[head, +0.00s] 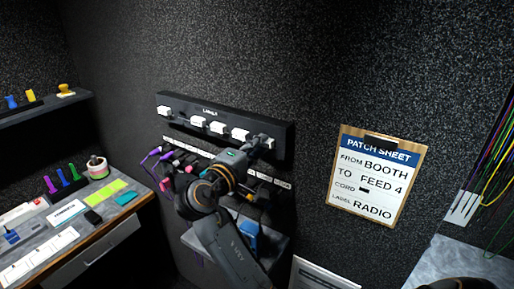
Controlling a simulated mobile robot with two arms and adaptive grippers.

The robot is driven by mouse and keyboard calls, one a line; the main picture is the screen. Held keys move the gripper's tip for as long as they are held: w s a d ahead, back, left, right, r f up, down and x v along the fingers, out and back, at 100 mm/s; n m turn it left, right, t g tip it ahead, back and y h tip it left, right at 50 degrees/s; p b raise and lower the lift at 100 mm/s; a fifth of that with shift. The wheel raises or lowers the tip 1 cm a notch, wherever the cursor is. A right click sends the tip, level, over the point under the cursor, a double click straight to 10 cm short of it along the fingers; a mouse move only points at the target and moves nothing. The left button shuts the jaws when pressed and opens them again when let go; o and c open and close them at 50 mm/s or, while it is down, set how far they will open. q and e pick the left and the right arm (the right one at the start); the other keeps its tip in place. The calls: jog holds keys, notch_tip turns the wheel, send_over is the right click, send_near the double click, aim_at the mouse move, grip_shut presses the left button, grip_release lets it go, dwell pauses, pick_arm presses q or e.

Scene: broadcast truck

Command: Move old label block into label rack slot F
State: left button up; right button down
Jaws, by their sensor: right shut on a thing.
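The black label rack (282,128) is mounted on the dark wall, with several white label blocks (219,127) along its front. There is a wider gap between the leftmost block and the others. My right gripper (264,142) is at the right end of the rack, shut on a small pale block (269,141), the old label block as far as I can tell. The fingers and the block are small and partly hidden, so I cannot tell whether the block is still seated in the rack. Slot letters are not readable. My left gripper is not in view.
Below the rack, a labelled patch strip (188,149) holds purple and pink plugs (166,183). A patch sheet (375,180) on a clipboard hangs to the right, reading label RADIO. A cluttered desk (90,232) is at left; coloured cords (490,170) hang at far right.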

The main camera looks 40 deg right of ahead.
jog(key=c, duration=1.2)
grip_release()
jog(key=shift+o, duration=0.2)
